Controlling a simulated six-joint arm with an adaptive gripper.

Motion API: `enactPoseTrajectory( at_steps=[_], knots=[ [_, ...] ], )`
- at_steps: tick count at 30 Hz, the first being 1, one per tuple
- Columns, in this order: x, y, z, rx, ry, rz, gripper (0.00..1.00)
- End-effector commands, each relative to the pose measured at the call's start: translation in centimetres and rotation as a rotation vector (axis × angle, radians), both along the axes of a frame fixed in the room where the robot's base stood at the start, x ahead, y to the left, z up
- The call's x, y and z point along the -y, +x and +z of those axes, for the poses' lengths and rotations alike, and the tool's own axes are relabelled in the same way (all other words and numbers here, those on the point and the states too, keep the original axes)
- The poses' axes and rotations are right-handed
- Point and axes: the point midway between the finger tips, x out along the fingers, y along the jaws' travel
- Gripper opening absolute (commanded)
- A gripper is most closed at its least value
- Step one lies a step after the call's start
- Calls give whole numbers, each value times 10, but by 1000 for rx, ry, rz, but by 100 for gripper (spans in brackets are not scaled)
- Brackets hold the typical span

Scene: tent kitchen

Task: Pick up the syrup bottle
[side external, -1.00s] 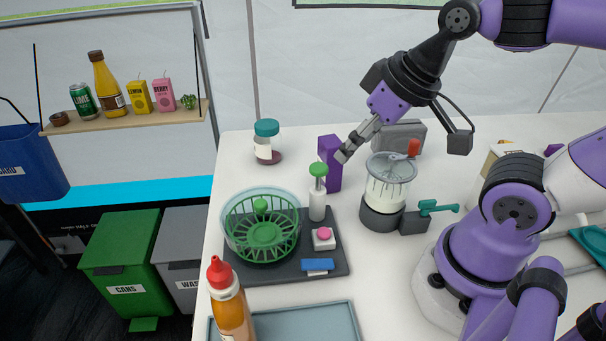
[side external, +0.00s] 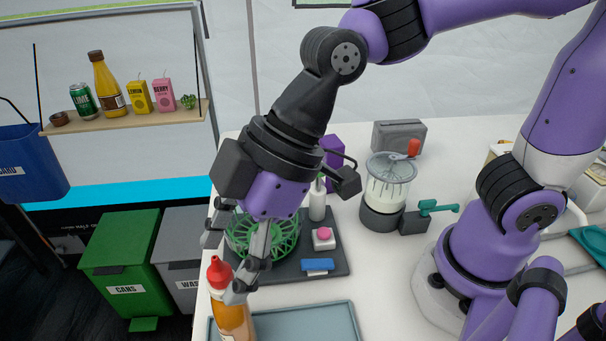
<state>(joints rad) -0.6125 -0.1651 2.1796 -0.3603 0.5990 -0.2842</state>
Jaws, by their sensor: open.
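An amber bottle with a red cap (side external: 232,318), which looks like the syrup bottle, stands upright at the front left of the white table. The bottom of the picture cuts off its base. My gripper (side external: 223,264) is open and points down at the bottle's top. One finger shows to the right of the cap and overlaps the bottle's shoulder in the picture. The other finger shows up and left of the cap. I cannot tell whether either finger touches the bottle.
A blue-grey tray (side external: 300,325) lies right of the bottle. Behind it, a dark mat (side external: 290,273) holds a green spinner basket (side external: 270,240), partly hidden by my gripper, and a white pump bottle (side external: 317,203). A blender-like jar (side external: 386,192) stands further right.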

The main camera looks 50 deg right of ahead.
Motion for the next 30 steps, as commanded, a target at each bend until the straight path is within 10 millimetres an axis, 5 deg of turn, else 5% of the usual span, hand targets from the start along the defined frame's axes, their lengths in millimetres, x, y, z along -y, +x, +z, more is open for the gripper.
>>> enactPoseTrajectory(
  at_steps=[9, 17, 22, 30],
  knots=[
    [-17, 12, -41, -3, -3, 0, 71],
    [-19, 14, -44, 1, -1, -2, 71],
    [-19, 14, -43, 1, -1, -2, 0],
    [-19, 14, -44, -1, -3, -3, 0]
  ],
)
